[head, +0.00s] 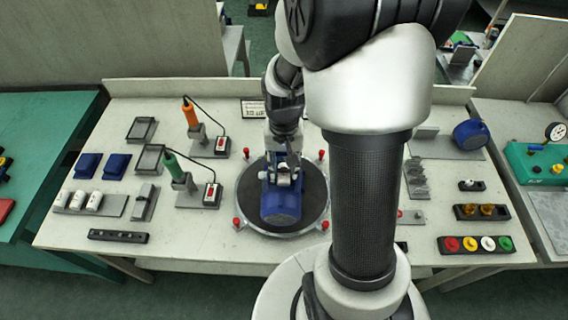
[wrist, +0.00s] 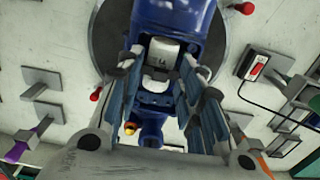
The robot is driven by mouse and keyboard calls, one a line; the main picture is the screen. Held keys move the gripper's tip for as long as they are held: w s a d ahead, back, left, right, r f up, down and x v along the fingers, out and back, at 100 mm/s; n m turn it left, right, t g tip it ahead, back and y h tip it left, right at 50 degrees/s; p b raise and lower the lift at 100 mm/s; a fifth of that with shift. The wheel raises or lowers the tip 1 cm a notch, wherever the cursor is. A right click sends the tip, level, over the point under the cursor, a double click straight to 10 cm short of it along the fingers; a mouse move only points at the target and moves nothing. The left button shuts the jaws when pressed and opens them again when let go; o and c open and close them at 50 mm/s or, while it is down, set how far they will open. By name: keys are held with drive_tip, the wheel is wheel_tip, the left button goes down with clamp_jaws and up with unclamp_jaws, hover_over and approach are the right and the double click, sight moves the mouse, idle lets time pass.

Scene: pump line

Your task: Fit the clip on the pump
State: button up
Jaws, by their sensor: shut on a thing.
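The blue pump (head: 281,207) lies on a dark round turntable (head: 316,190) in the middle of the bench. It also shows in the wrist view (wrist: 180,18), running down between my fingers. My gripper (head: 284,172) is over the pump's far part, pointing down. In the wrist view my gripper (wrist: 165,66) has its two fingers on either side of a small pale grey piece, which I take for the clip (wrist: 163,52). The piece is at the pump's blue body; whether it is seated or just above cannot be told. The fingers hide its sides.
Red pegs (head: 237,222) ring the turntable. An orange-handled tool (head: 190,113) and a green-handled tool (head: 170,163) stand left of it, with cables. A grey rack (head: 416,180) and a tray of coloured caps (head: 475,245) are on the right.

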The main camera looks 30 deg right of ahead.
drive_tip(key=shift+f, duration=0.15)
drive_tip(key=o, duration=0.8)
drive_tip(key=shift+c, duration=0.2)
drive_tip(key=shift+r+p, duration=2.45)
drive_tip(key=shift+r, duration=0.6)
wheel_tip(320, 180, up, 12)
drive_tip(key=shift+f, duration=0.1)
